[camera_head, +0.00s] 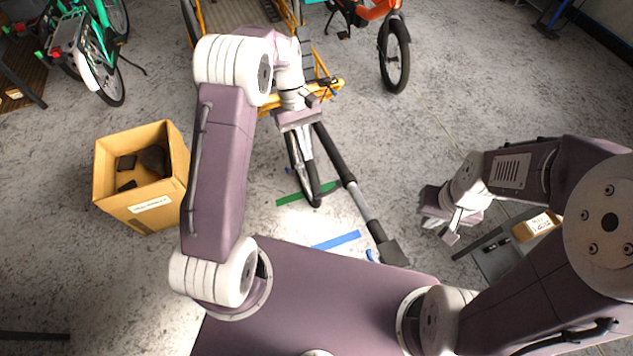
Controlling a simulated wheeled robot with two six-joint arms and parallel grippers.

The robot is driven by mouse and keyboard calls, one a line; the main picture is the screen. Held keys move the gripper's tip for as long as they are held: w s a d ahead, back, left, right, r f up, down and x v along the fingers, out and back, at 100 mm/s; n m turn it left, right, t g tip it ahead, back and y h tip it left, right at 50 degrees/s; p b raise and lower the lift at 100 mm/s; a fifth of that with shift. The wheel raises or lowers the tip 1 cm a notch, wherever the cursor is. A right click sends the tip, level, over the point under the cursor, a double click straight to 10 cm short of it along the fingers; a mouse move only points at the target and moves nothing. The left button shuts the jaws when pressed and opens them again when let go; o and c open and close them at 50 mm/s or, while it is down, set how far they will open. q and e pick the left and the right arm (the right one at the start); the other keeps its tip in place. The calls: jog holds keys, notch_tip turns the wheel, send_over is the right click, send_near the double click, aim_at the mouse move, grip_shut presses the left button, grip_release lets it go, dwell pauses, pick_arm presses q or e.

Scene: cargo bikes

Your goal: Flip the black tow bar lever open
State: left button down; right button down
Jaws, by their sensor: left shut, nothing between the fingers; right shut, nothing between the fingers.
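A tow bar (360,200) with black ends and a grey middle slants across the floor from the yellow frame (327,86) toward my base. It ends in a black block (390,253). A black lever on it cannot be clearly made out; my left arm covers part of the bar's upper end. My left gripper (304,152) points down beside the upper part of the bar, shut and empty. My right gripper (453,230) is shut and empty, well to the right of the bar.
A cardboard box (115,193) with dark items stands at the left. Green (290,198) and blue (337,241) tape strips lie on the floor. A grey cart or tray (497,262) with a small box is under my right arm. Bikes stand at the back; mid-right floor is clear.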

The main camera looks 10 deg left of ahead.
aim_at(322, 194)
pick_arm(q)
jog(key=s+d+f, duration=0.4)
jog(key=s+f, duration=0.1)
jog(key=f, duration=0.1)
jog(key=shift+s+d+p, duration=0.2)
jog(key=shift+s+p, duration=0.05)
jog(key=shift+p, duration=0.2)
jog(key=shift+f, duration=0.1)
jog(key=n+p, duration=0.1)
jog(key=s+r+n+p, duration=0.1)
jog(key=shift+s+d+h+p, duration=0.15)
jog(key=shift+d+h+p, duration=0.15)
jog(key=shift+d, duration=0.05)
jog(key=shift+s+d+f+n+t, duration=0.15)
jog(key=shift+n+t, duration=0.25)
jog(key=shift+n, duration=0.3)
jog(key=shift+f, duration=0.2)
